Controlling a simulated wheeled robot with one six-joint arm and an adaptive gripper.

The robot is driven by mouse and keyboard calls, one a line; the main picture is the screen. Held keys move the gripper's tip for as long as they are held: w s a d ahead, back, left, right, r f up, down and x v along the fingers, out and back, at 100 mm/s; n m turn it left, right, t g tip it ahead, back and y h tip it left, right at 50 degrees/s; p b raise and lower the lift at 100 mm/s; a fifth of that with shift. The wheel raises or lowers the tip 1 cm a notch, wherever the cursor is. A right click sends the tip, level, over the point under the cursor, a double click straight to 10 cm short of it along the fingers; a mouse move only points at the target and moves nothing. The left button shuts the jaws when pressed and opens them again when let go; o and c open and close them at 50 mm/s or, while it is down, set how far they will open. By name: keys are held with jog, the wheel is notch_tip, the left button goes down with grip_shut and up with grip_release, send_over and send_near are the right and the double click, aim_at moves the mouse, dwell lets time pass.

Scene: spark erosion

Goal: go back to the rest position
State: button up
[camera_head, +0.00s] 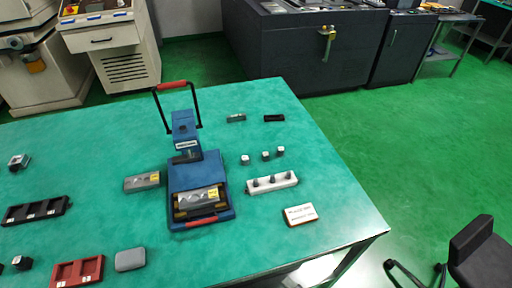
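My gripper and arm do not show in the head view, so I cannot see its pose or whether it holds anything. A green-topped table (95,140) fills the middle and left. On it stands a blue device (185,125) with a raised black lever and red grip (172,85).
A white holder (272,183) with dark pieces, several small pieces (266,156) and a white labelled card (300,214) lie to the right. Black (36,211) and red (78,272) trays and a grey case (130,259) lie left. A chair (480,250) stands on open floor.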

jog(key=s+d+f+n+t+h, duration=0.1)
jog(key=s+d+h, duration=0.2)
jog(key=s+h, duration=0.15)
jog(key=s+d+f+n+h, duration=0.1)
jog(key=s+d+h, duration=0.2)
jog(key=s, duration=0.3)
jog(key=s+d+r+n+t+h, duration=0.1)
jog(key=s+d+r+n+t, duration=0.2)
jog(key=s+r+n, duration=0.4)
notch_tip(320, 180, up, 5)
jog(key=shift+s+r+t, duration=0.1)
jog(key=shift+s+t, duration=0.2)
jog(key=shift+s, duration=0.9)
